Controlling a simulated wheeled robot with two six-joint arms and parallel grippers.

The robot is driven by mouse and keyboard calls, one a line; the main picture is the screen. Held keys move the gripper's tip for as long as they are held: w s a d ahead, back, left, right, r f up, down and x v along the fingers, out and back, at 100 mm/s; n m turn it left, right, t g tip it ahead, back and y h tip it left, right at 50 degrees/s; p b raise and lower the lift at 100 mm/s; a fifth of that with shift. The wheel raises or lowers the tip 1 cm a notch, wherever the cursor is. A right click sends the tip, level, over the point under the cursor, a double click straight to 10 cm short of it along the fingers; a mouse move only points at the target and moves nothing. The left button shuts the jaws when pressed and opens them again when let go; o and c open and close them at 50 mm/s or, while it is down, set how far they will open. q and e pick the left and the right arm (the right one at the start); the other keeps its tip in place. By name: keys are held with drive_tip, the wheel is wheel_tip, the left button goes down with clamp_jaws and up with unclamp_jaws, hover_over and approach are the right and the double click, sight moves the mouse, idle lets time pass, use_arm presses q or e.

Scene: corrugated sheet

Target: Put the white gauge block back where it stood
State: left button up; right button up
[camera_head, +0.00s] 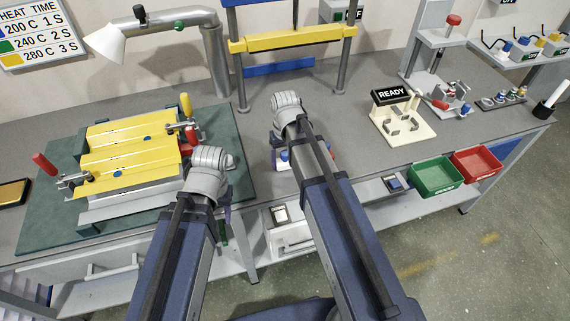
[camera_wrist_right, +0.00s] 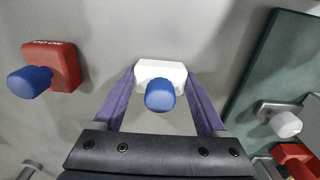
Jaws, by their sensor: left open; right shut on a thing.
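The white gauge block (camera_wrist_right: 158,70) with its blue knob (camera_wrist_right: 160,95) sits between the purple fingers of my right gripper (camera_wrist_right: 160,88) in the right wrist view. The fingers are shut on its sides. I cannot tell whether its base touches the bench. In the head view my right arm largely hides this gripper (camera_head: 285,160). My left gripper (camera_head: 227,214) is open and empty near the bench's front edge, beside the green mat; its wrist hides most of it.
A red block (camera_wrist_right: 52,66) with a blue knob stands beside the white one. A green mat (camera_head: 40,222) carries a fixture with yellow corrugated sheet (camera_head: 130,150) and clamps. A READY stand (camera_head: 400,120), green bin (camera_head: 435,177) and red bin (camera_head: 476,163) are at right.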

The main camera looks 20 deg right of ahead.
sight(285, 152)
drive_tip(key=shift+f, duration=0.2)
drive_tip(key=o, duration=1.5)
drive_tip(key=shift+r, duration=0.1)
wheel_tip(285, 152, up, 12)
drive_tip(key=p, duration=1.2)
drive_tip(key=shift+r, duration=0.2)
drive_tip(key=s+a+n, duration=0.1)
drive_tip(key=s+a, duration=0.2)
drive_tip(key=s, duration=0.1)
drive_tip(key=s+a+n, duration=0.1)
drive_tip(key=s+a, duration=0.3)
drive_tip(key=s, duration=0.1)
drive_tip(key=s+a+n+h, duration=0.1)
drive_tip(key=s+a, duration=0.2)
drive_tip(key=s, duration=0.2)
drive_tip(key=shift+s+a, duration=0.15)
drive_tip(key=shift+a, duration=0.1)
